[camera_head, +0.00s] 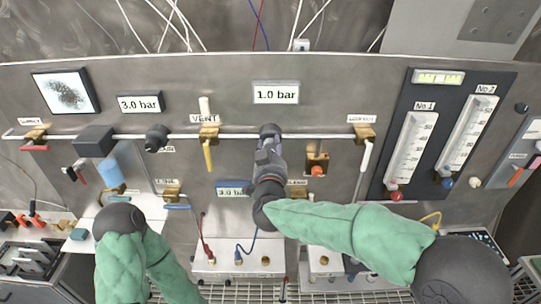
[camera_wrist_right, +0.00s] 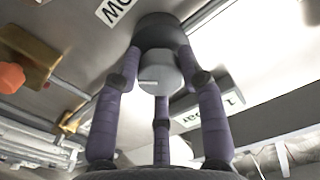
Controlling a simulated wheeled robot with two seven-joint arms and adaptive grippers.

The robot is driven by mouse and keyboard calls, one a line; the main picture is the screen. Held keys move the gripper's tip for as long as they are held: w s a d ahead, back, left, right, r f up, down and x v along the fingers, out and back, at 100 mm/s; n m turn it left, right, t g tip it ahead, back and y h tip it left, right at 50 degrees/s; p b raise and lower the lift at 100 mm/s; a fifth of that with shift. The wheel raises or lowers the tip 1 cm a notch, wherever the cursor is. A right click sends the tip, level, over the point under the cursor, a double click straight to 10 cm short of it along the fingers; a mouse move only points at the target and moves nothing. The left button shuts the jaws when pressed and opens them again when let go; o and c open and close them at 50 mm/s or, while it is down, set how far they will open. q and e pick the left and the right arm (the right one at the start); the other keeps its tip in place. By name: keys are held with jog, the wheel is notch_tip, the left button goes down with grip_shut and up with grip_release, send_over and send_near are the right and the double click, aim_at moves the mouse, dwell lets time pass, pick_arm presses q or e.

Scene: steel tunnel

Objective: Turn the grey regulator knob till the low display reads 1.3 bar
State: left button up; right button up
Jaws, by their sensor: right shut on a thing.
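The grey regulator knob (camera_wrist_right: 160,72) is in the right wrist view, with a pale line on its face and a dark body behind it. My right gripper (camera_wrist_right: 160,85) has its purple-grey fingers closed around the knob. In the head view my right gripper (camera_head: 269,147) reaches the panel's pipe from below and hides most of the knob. The low display (camera_head: 276,93) above it reads 1.0 bar. It also shows, cut off, in the right wrist view (camera_wrist_right: 214,110). My left arm is at lower left in the head view; its gripper does not show.
Gauges No.1 (camera_head: 411,149) and No.2 (camera_head: 468,134) stand farther right.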

jog(key=m+b, duration=0.3)
jog(key=shift+m, duration=0.3)
jog(key=shift+r+m+b, duration=0.1)
jog(key=shift+m+b, duration=1.05)
jog(key=shift+m, duration=0.45)
jog(key=o, duration=1.1)
jog(key=shift+o, duration=0.2)
jog(key=s, duration=1.2)
